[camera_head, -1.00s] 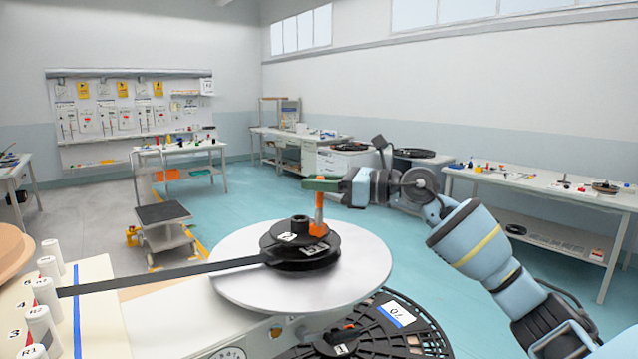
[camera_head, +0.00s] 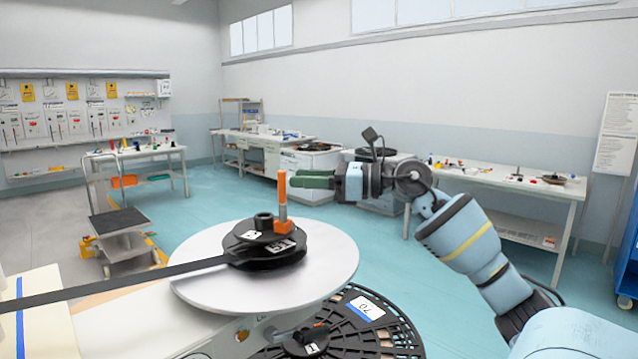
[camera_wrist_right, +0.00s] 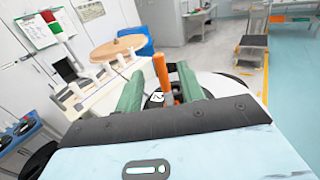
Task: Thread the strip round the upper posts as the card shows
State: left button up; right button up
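The black strip (camera_head: 120,283) runs from the black hub (camera_head: 268,245) on the round silver plate (camera_head: 330,262) out past the left edge. An orange peg (camera_head: 282,200) stands upright on the hub. My right gripper (camera_head: 303,180) is by the peg's upper part; in the right wrist view its green fingers (camera_wrist_right: 160,88) are spread with the orange peg (camera_wrist_right: 161,75) between them and gaps on both sides. White upper posts (camera_wrist_right: 100,72) show only in the right wrist view; whether the strip touches them cannot be told. My left gripper is out of view.
A black slotted reel (camera_head: 385,335) lies below the silver plate. A wooden disc (camera_wrist_right: 118,46) stands behind the posts in the wrist view. A step cart (camera_head: 122,235) and workbenches (camera_head: 500,185) stand farther off, with open teal floor between.

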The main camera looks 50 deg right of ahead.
jog(key=shift+v, duration=1.4)
jog(key=shift+s, duration=0.1)
